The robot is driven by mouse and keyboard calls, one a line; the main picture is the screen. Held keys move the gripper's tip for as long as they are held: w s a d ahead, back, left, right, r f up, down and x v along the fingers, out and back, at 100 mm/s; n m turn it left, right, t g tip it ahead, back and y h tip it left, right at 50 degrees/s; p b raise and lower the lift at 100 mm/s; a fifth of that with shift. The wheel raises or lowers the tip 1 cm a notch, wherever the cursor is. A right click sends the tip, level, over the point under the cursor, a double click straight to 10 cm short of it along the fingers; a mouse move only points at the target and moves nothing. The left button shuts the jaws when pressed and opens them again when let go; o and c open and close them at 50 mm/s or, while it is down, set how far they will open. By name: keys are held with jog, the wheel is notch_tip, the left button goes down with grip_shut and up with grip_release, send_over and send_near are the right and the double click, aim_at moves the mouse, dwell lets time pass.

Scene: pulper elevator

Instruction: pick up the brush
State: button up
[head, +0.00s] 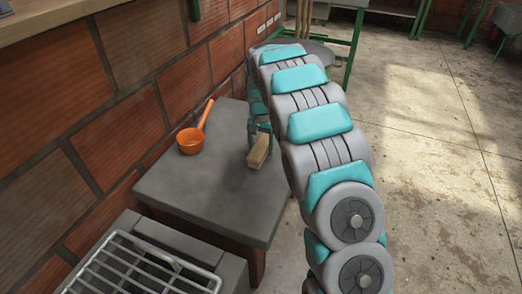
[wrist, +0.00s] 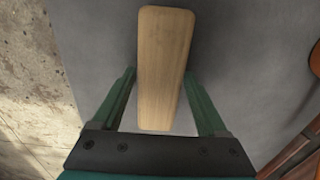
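The brush (head: 259,152) shows as a pale wooden block on the grey stone table top, with no bristles visible. In the wrist view the brush (wrist: 163,50) lies lengthwise between the two green fingers of my gripper (wrist: 159,74). The fingers are spread, with gaps showing beside the lower part of the wood. The right fingertip comes close to the block's edge; I cannot tell if it touches. In the head view my gripper (head: 258,132) is at the brush, partly hidden by my arm.
The grey table (head: 195,195) stands against a brick wall. An orange ladle (head: 191,140) lies to the left of the brush, and its edge shows in the wrist view. A metal rack (head: 135,268) is at the front left. Concrete floor lies open to the right.

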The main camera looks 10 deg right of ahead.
aim_at(261, 145)
grip_shut()
dwell(0.4)
jog(key=shift+r+b, duration=0.3)
jog(key=shift+r, duration=1.3)
jog(key=shift+s+r, duration=0.2)
jog(key=s, duration=0.5)
jog(key=s+r+b, duration=0.1)
jog(key=s, duration=0.9)
jog(key=shift+s+r+b, duration=0.2)
jog(key=shift+s+b, duration=0.1)
jog(key=shift+b, duration=0.1)
